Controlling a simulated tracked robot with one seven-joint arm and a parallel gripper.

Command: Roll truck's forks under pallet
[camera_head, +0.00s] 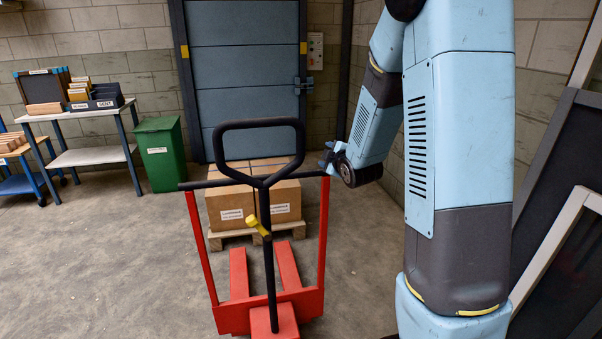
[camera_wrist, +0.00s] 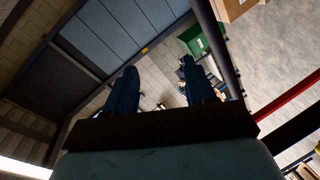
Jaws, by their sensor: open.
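The red pallet truck (camera_head: 258,312) stands in front of me in the head view. It has a black loop handle (camera_head: 267,230) and a black crossbar on red uprights. Its two red forks (camera_head: 239,272) point away from me, tips close to the near side of the wooden pallet (camera_head: 283,231). I cannot tell whether the tips reach under it. Cardboard boxes (camera_head: 232,207) sit on the pallet. My gripper (camera_head: 325,160) is by the crossbar's right end; contact is unclear. In the wrist view my gripper (camera_wrist: 161,75) has its fingers apart with nothing between them.
A blue-grey shutter door (camera_head: 245,70) is behind the pallet. A green bin (camera_head: 161,153) and a table (camera_head: 85,157) with trays stand at the left. A dark framed panel (camera_head: 568,210) is at the right. The floor left of the truck is clear.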

